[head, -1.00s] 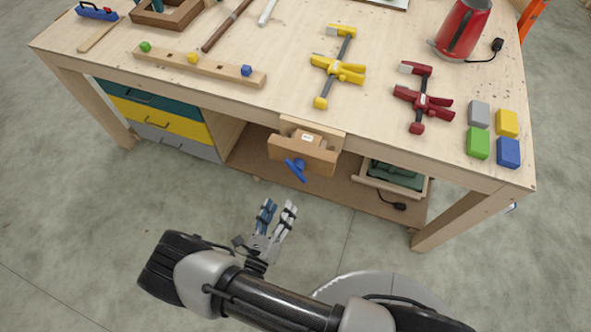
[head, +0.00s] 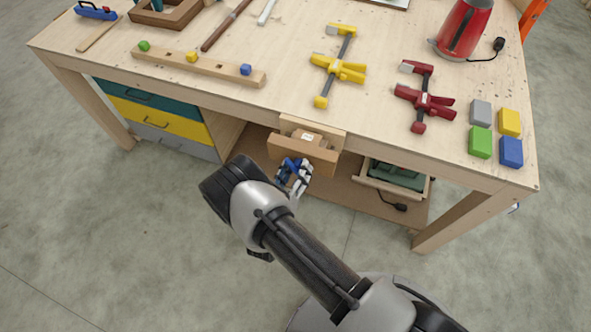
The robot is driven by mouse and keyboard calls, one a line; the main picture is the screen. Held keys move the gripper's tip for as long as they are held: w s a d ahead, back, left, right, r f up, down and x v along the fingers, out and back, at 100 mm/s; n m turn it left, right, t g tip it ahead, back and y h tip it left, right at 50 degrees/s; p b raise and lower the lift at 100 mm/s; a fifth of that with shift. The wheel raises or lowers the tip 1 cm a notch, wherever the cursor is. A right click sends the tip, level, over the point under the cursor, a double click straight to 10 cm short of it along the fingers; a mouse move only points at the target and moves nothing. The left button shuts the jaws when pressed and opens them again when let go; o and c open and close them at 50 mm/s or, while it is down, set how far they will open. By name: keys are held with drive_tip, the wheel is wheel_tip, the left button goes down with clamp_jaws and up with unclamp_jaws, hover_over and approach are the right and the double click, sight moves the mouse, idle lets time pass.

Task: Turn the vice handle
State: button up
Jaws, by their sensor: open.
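The wooden vice (head: 314,149) is mounted on the front edge of the workbench (head: 268,107). Its blue handle (head: 283,166) is on the front face of the vice, mostly hidden by my gripper. My gripper (head: 298,163) is at the handle, its fingers open just in front of the vice face. I cannot tell whether the fingers touch the handle or are around it.
A yellow clamp (head: 340,68) and a red clamp (head: 421,101) lie on the bench. Coloured blocks (head: 480,142) sit at its right corner, with a red kettle (head: 462,28) behind. An open drawer (head: 392,180) is right of the vice. The floor in front is clear.

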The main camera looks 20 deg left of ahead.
drive_tip(key=shift+c, duration=0.6)
drive_tip(key=c, duration=0.9)
drive_tip(key=shift+m, duration=0.3)
drive_tip(key=m+b, duration=0.1)
drive_tip(key=m, duration=0.2)
drive_tip(key=shift+m, duration=0.3)
drive_tip(key=m+b, duration=0.1)
drive_tip(key=m, duration=0.3)
drive_tip(key=shift+d+f+m, duration=0.1)
drive_tip(key=shift+m, duration=0.2)
drive_tip(key=m+b, duration=0.1)
drive_tip(key=m, duration=0.3)
drive_tip(key=m+b, duration=0.1)
drive_tip(key=m, duration=0.3)
drive_tip(key=shift+d+m, duration=0.15)
drive_tip(key=shift+m, duration=0.25)
